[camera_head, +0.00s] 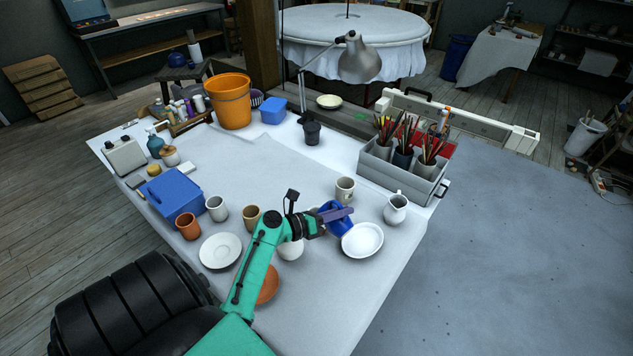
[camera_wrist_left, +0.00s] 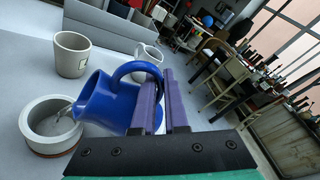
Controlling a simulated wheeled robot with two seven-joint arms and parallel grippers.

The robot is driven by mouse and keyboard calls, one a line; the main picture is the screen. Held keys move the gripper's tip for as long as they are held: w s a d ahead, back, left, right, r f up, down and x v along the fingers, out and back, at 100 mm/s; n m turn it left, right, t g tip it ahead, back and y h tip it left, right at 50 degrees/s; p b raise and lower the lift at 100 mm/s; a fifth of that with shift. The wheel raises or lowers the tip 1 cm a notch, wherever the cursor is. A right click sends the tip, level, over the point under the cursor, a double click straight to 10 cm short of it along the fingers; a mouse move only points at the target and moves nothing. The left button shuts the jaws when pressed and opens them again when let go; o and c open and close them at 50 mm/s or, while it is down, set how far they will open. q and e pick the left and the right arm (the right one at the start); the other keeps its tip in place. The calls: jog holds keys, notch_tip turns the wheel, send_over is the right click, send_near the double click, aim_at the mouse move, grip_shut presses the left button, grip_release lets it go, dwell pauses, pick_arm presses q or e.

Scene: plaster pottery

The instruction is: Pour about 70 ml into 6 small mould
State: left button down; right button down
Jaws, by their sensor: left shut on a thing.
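My left gripper (camera_head: 340,214) has its purple fingers shut on the handle of a blue jug (camera_head: 335,226). In the left wrist view the blue jug (camera_wrist_left: 107,105) is tipped left, its mouth beside the rim of a small white round mould (camera_wrist_left: 40,118). A thin greyish strand shows between the jug's mouth and the mould, like poured liquid. The mould has a reddish-brown band at its base; the level inside cannot be told. In the head view the gripper mostly hides the mould. My right gripper is not in view.
A grey mug (camera_head: 345,190) stands just behind the jug and a white pitcher (camera_head: 396,208) to its right. A white dish (camera_head: 362,240) lies close in front. A brush caddy (camera_head: 403,167), a white plate (camera_head: 220,250) and a blue box (camera_head: 173,194) stand around.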

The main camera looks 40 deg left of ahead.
aim_at(349, 230)
pick_arm(q)
jog(key=shift+a+r, duration=0.1)
jog(key=shift+d+f+b, duration=0.35)
jog(key=shift+f+b, duration=0.05)
jog(key=m+p, duration=0.1)
jog(key=d+f+m+y+p, duration=0.1)
jog(key=d+m+p, duration=0.1)
jog(key=shift+s+f+m+y+p, duration=0.1)
jog(key=shift+f+m+y+p, duration=0.2)
jog(key=shift+m, duration=0.1)
jog(key=shift+d+g, duration=0.15)
jog(key=shift+g, duration=0.15)
jog(key=shift+s+d+m+p, duration=0.1)
jog(key=shift+d+m+p, duration=0.15)
jog(key=shift+m+p, duration=0.35)
jog(key=shift+d+f+m+y, duration=0.15)
jog(key=shift+f+m+y, duration=0.2)
jog(key=shift+m+y, duration=0.05)
jog(key=shift+d, duration=0.1)
